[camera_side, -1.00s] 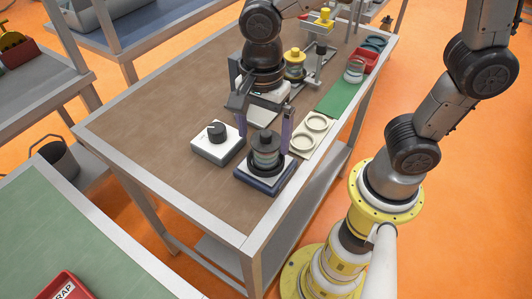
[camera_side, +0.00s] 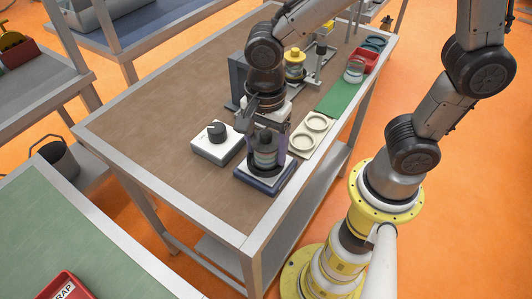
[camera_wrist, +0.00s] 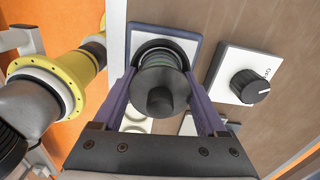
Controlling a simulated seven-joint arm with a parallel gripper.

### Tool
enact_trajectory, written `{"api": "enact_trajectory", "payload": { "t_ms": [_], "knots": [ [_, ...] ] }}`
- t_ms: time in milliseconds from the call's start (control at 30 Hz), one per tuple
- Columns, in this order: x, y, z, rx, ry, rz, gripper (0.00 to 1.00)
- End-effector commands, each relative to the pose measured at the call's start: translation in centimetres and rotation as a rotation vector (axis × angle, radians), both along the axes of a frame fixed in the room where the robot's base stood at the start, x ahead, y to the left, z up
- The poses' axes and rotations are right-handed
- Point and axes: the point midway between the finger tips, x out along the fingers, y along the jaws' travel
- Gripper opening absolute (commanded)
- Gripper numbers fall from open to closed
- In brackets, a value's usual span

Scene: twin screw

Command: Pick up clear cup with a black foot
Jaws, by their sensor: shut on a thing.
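The clear cup with a black foot (camera_side: 265,158) stands upright on a dark blue square base (camera_side: 250,181) near the front of the table. It has a dark top and a see-through middle with pale greenish bands. In the wrist view I look down on its dark round top (camera_wrist: 158,88), which hides most of its body. My gripper (camera_side: 266,150) is around it from above, with one purple finger on each side. In the wrist view my gripper (camera_wrist: 160,76) is shut on the cup's sides. The exact contact is partly hidden.
A white box with a black knob (camera_side: 217,132) sits close left of the base. A pale plate with two rings (camera_side: 313,131) lies to the right. Behind are a yellow-topped piece (camera_side: 294,58), a green mat (camera_side: 340,97), another clear cup (camera_side: 354,70) and a red tray (camera_side: 371,60).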

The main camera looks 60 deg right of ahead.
Motion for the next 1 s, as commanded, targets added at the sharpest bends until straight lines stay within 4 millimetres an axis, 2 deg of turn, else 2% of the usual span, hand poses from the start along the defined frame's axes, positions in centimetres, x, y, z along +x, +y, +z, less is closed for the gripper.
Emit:
{"api": "enact_trajectory", "payload": {
  "t_ms": [33,67,433,667,933,1000],
  "knots": [
    [0.0,0.0,0.0,0.0,-0.001,0.0,0.22],
    [0.0,0.0,0.0,0.0,-0.001,0.0,0.17],
    [0.1,0.0,0.6,0.002,-0.004,0.0,0.17],
    [0.1,0.0,3.4,0.003,-0.006,0.0,0.17],
    [-4.3,-2.2,9.1,0.005,-0.01,0.0,0.17],
    [-5.9,-3.0,9.9,0.004,-0.008,0.0,0.17]
  ]
}}
